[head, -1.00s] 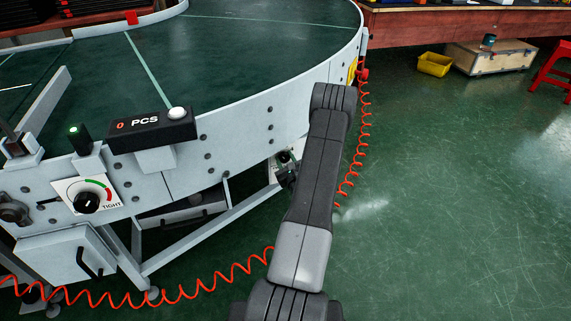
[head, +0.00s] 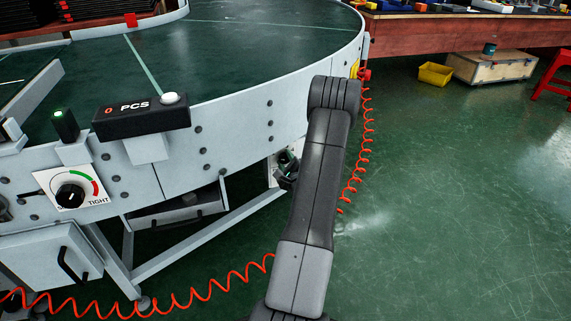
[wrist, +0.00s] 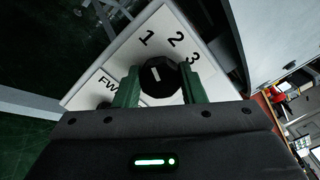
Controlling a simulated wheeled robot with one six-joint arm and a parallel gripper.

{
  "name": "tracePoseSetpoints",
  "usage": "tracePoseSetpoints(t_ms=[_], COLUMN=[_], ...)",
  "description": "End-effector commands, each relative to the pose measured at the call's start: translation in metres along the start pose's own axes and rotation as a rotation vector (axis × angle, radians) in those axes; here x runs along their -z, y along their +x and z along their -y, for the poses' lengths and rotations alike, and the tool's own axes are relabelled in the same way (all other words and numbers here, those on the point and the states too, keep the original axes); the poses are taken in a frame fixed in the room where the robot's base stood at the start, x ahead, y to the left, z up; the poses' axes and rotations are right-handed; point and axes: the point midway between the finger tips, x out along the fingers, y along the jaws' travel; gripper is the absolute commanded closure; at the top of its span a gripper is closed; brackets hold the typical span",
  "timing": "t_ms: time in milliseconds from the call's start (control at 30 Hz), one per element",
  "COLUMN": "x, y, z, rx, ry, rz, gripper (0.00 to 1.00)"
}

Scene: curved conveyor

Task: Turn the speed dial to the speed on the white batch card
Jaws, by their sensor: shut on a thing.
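The speed dial is a black knob (wrist: 160,75) on a white plate (wrist: 127,65) printed 1, 2, 3 and "FW", the rest of that word being hidden. A short white mark shows on the knob's face, roughly toward the 1. My gripper (wrist: 158,88) has its two green fingers on either side of the knob, shut on it. In the head view the dial area is partly hidden behind my arm, under the conveyor's (head: 236,140) rim. I see no white batch card in either view.
A second dial (head: 70,195) marked "TIGHT" and a black "PCS" counter (head: 140,118) are at left on the conveyor side. A coiled red hose (head: 362,150) hangs beside my arm. Green floor is open at right, before a yellow bin (head: 435,74) and wooden crate (head: 490,68).

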Motion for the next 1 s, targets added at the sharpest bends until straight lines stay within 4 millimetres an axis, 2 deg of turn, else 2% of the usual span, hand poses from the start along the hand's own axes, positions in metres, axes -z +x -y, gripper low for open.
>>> tracePoseSetpoints(t_ms=[400,433,500,533,833,1000], x=[0.000,0.000,0.000,0.000,0.000,0.000], y=[0.000,0.000,0.000,0.000,-0.002,-0.021], z=[0.000,0.000,0.000,0.000,0.000,0.001], rx=[-0.001,-0.001,-0.001,-0.001,-0.001,-0.002], ry=[-0.009,-0.009,-0.008,-0.008,-0.007,-0.005], rz=[0.001,0.001,0.001,0.001,0.000,-0.002], gripper=[0.86,0.57,0.44,0.41,0.41,0.41])
